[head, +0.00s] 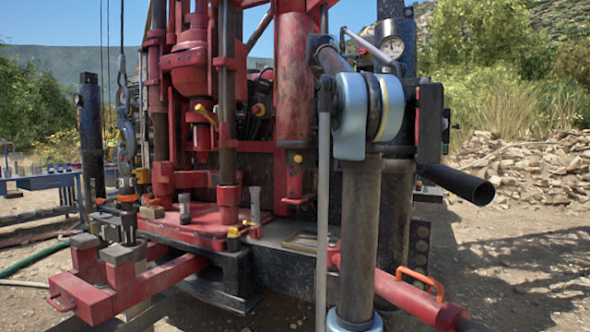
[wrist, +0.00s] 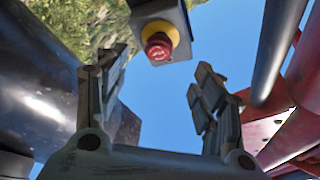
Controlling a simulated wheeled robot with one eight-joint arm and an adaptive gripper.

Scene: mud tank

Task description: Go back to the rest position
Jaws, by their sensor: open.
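In the wrist view my gripper (wrist: 162,76) is open, with its two jointed fingers spread apart on the left and right. Nothing is held between them, and blue sky shows through the gap. Beyond the fingertips, at the top, is a red push button (wrist: 158,48) with a yellow collar on a grey box. From this view I cannot tell how far the button is from the fingers. In the head view my arm rises at the front right to a pale blue joint (head: 351,110). I cannot make out my gripper there.
A red drilling rig (head: 293,90) fills the middle. A pressure gauge (head: 392,47) and a black pipe (head: 458,183) are close to my arm. Red beams (head: 130,287) and a chain hook (head: 126,140) are at left. Bare ground and rubble (head: 530,170) lie at right.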

